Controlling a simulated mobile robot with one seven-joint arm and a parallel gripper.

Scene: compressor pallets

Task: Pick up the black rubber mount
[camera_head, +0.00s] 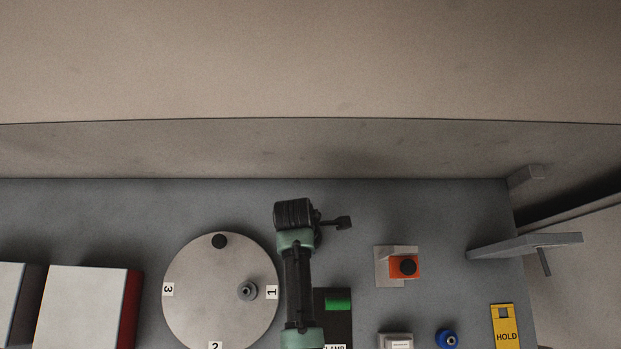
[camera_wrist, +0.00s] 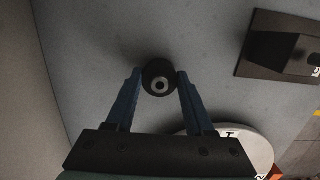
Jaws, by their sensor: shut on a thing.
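The black rubber mount (camera_wrist: 159,77) is a short round black piece with a grey metal centre. It shows in the wrist view between the tips of my gripper (camera_wrist: 158,82). The two blue fingers are shut on its sides. In the head view my gripper (camera_head: 340,223) is a small dark shape right of my wrist, over the grey bench; the mount cannot be made out there. How high it is above the surface is hard to tell.
A round plate (camera_head: 190,270) numbered 1, 2, 3 carries a grey fitting (camera_head: 247,290) and a black round spot (camera_head: 219,241). An orange button box (camera_head: 404,267), blue knob (camera_head: 447,339) and yellow HOLD tag (camera_head: 505,326) stand right. White-and-red boxes (camera_head: 90,305) stand left.

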